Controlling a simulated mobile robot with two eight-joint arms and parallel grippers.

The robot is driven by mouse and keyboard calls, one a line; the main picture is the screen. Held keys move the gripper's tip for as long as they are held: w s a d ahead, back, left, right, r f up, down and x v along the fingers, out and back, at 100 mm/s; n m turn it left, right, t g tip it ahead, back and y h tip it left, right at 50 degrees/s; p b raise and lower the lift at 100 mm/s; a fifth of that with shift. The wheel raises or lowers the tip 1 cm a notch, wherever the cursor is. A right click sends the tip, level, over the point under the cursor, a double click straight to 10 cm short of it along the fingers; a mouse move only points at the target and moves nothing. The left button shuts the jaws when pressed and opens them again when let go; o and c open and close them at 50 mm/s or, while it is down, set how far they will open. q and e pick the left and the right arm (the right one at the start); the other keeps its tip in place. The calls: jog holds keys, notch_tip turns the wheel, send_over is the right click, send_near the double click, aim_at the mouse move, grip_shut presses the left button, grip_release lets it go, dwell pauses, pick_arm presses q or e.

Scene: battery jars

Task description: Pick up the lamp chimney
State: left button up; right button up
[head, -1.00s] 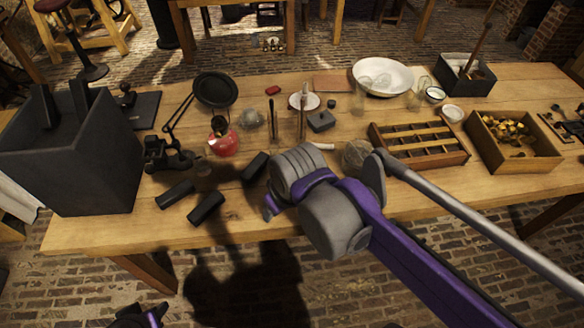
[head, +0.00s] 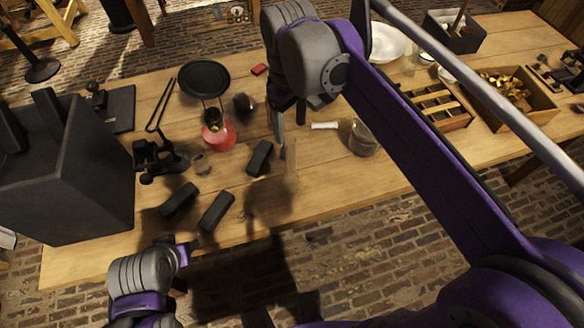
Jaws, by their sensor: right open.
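A red lamp base (head: 218,135) with a dark burner stands on the table left of centre, with no chimney visible on it. A faint, see-through upright shape (head: 290,172) shows just below my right gripper (head: 289,128); it may be the lamp chimney, but I cannot tell for sure. A clear glass vessel (head: 362,139) stands to the right, partly behind my arm. My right gripper points down over the table with its fingers apart and seems empty. My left gripper (head: 186,252) is at the table's front edge; its fingers are too unclear to read.
Black blocks (head: 216,211) lie at the front, below a small glass cup (head: 200,163). A large dark box (head: 62,185) fills the left. A black pan (head: 205,78) stands behind the lamp. A divided wooden tray (head: 440,105) lies right. The front right table strip is clear.

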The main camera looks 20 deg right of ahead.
aim_at(290, 149)
jog(key=f, duration=0.8)
jog(key=shift+s+a+f, duration=0.1)
jog(key=shift+s+f, duration=0.05)
jog(key=shift+s, duration=0.15)
grip_shut()
